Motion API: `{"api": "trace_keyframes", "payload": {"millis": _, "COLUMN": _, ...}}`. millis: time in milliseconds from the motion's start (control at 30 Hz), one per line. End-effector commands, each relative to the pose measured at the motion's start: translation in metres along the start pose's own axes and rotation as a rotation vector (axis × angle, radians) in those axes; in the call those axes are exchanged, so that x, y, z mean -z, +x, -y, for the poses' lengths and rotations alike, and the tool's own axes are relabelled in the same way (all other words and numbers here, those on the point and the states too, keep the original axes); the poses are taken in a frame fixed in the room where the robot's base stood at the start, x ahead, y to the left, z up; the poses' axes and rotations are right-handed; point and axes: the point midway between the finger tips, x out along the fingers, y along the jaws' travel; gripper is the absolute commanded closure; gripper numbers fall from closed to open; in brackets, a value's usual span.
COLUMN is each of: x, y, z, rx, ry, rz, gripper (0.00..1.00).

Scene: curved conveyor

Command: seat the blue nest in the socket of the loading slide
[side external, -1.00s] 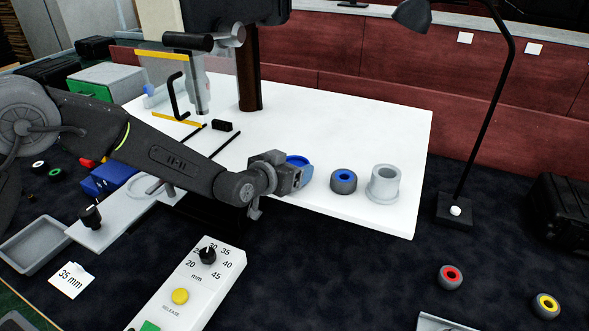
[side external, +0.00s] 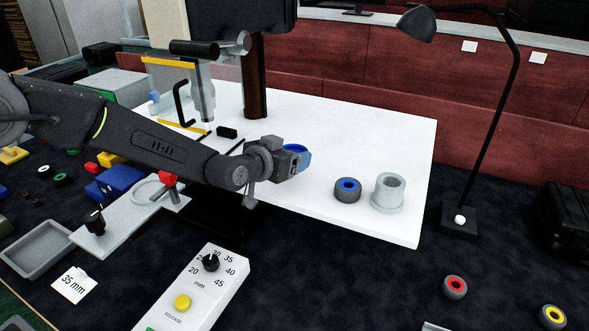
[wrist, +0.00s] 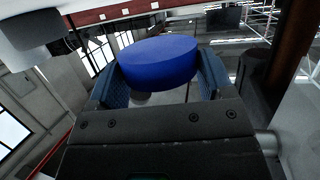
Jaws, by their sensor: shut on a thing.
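The blue nest (side external: 298,148) is a short round blue piece. My gripper (side external: 299,160) is shut on it and holds it over the white table, behind and left of a grey ring. In the wrist view the nest (wrist: 158,60) sits between the two finger pads of my gripper (wrist: 157,82); its underside and the finger contact are partly hidden. The loading slide (side external: 118,233) is a light plate at the left front. Its socket, a pale round ring (side external: 147,193), appears empty and lies well left of my gripper, with a red handle beside it.
A grey ring with a blue centre (side external: 347,190) and a grey flanged cup (side external: 387,194) stand on the white table (side external: 400,140). A press with a clear tube (side external: 202,100) stands behind my arm. A control box (side external: 213,285) and a grey tray (side external: 37,247) are in front.

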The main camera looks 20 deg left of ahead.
Motion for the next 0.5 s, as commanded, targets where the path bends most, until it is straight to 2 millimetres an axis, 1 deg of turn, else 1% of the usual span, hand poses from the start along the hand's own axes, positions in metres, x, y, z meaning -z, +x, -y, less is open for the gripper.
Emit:
{"api": "trace_keyframes", "payload": {"millis": 33, "x": 0.006, "y": -0.006, "z": 0.015, "rx": 0.008, "ry": -0.002, "rz": -0.001, "gripper": 0.54}}
{"api": "trace_keyframes", "payload": {"millis": 233, "x": 0.028, "y": -0.03, "z": 0.058, "rx": 0.008, "ry": -0.001, "rz": -0.002, "gripper": 0.54}}
{"api": "trace_keyframes", "payload": {"millis": 367, "x": 0.038, "y": -0.041, "z": 0.079, "rx": 0.007, "ry": 0.0, "rz": -0.001, "gripper": 0.54}}
{"api": "trace_keyframes", "payload": {"millis": 500, "x": 0.043, "y": -0.047, "z": 0.089, "rx": 0.003, "ry": -0.001, "rz": 0.0, "gripper": 0.54}}
